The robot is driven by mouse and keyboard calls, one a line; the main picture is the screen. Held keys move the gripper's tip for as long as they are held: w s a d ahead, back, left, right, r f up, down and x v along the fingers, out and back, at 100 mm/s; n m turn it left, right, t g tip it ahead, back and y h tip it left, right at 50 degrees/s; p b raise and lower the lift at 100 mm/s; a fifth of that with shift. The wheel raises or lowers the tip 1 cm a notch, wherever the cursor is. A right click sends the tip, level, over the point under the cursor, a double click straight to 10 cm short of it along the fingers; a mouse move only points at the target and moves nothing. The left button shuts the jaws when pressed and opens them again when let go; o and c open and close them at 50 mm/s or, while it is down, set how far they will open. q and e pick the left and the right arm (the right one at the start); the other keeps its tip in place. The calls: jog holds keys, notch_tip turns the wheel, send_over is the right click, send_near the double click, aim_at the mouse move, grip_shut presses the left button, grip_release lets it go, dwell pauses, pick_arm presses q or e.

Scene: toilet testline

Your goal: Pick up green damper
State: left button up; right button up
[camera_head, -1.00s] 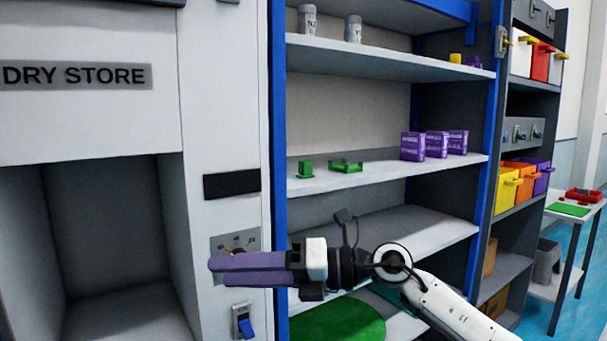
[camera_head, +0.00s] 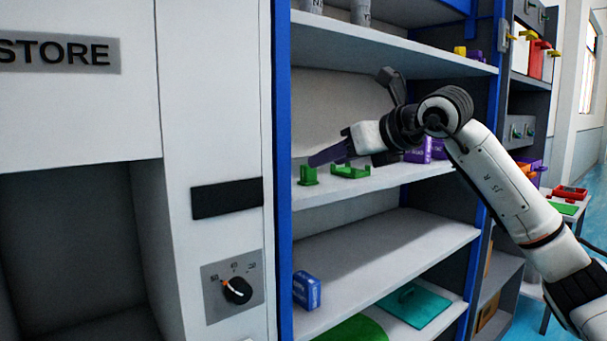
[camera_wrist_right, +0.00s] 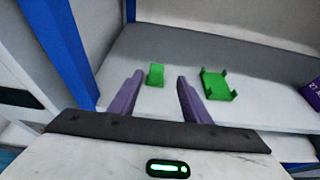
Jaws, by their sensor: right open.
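Two green parts sit on the middle shelf, and I cannot tell for certain which is the damper. One is a small upright green piece on a flat base (camera_head: 308,176), near the left post. The other is a low green bracket with raised corners (camera_head: 350,171), to its right. My right gripper (camera_head: 314,159) reaches over the shelf near both, with its purple fingers open and empty. In the right wrist view the small green piece (camera_wrist_right: 155,75) shows between the fingertips, beyond them; the green bracket (camera_wrist_right: 217,86) is right of the right finger. My left gripper is not in view.
Purple boxes (camera_head: 420,153) stand farther right on the same shelf, partly behind my arm. A blue post (camera_head: 282,200) edges the shelf on the left. A blue box (camera_head: 307,290) and a teal tray (camera_head: 415,303) lie lower. The shelf front is clear.

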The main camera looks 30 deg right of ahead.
aim_at(308, 169)
jog(key=x, duration=0.2)
jog(key=p+x, duration=0.1)
jog(key=x, duration=0.5)
jog(key=shift+s+a+f+p, duration=0.15)
jog(key=shift+a+f+p, duration=0.05)
jog(key=shift+a+p, duration=0.15)
grip_shut()
jog(key=shift+r, duration=0.15)
